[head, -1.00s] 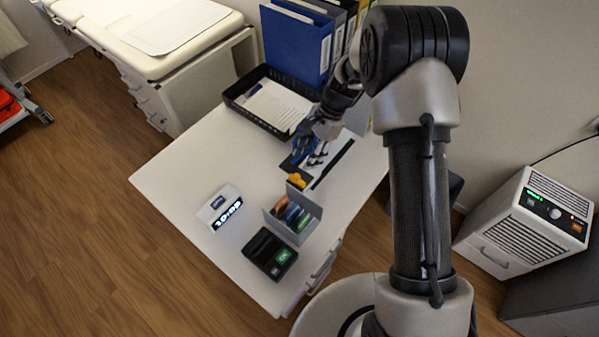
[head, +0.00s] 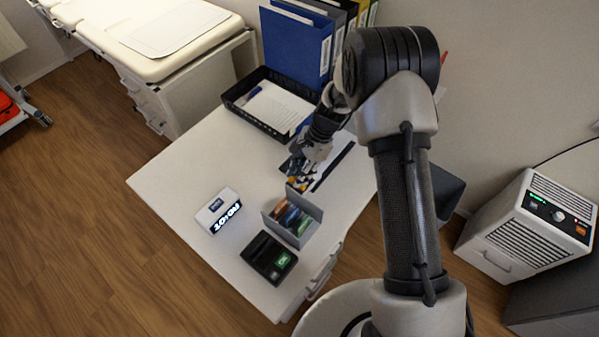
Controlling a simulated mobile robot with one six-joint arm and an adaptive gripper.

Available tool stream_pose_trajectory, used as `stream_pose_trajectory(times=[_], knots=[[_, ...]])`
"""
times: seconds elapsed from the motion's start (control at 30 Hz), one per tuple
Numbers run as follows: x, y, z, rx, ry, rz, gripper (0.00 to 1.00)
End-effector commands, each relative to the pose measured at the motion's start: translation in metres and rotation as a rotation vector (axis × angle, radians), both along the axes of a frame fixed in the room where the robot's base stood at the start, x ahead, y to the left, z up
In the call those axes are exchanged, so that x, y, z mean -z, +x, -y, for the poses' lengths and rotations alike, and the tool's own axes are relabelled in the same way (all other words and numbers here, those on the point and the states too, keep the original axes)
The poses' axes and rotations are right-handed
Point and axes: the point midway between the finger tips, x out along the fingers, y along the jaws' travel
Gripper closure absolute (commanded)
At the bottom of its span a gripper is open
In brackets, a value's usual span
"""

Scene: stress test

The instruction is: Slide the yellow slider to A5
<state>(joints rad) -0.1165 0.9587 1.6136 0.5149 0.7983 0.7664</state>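The yellow slider (head: 302,185) shows as a small patch at the near end of a white panel (head: 323,167) on the desk, mostly hidden by my gripper. A black strip (head: 333,166) runs along the panel's right side. My gripper (head: 300,175) points down over the near part of the panel, at or just above the slider. Its fingers are small and dark here, and I cannot tell whether they touch the slider or how far apart they are. No A5 marking is readable.
A grey divided holder (head: 305,230) with coloured items stands just in front of the panel. A card terminal (head: 269,257) and a digital clock (head: 218,211) sit nearby. A black tray (head: 237,103) and binders (head: 296,50) stand behind. The desk's left side is clear.

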Motion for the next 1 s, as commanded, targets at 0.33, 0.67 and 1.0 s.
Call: stream_pose_trajectory(times=[0.33,0.67,1.0], knots=[[-0.0002,0.0,0.0001,0.0,0.0,0.0,1.0],[-0.0001,0.0,0.0002,0.0,0.0,0.0,1.0],[0.0,0.0099,0.0076,0.0,0.0,0.001,1.0]])
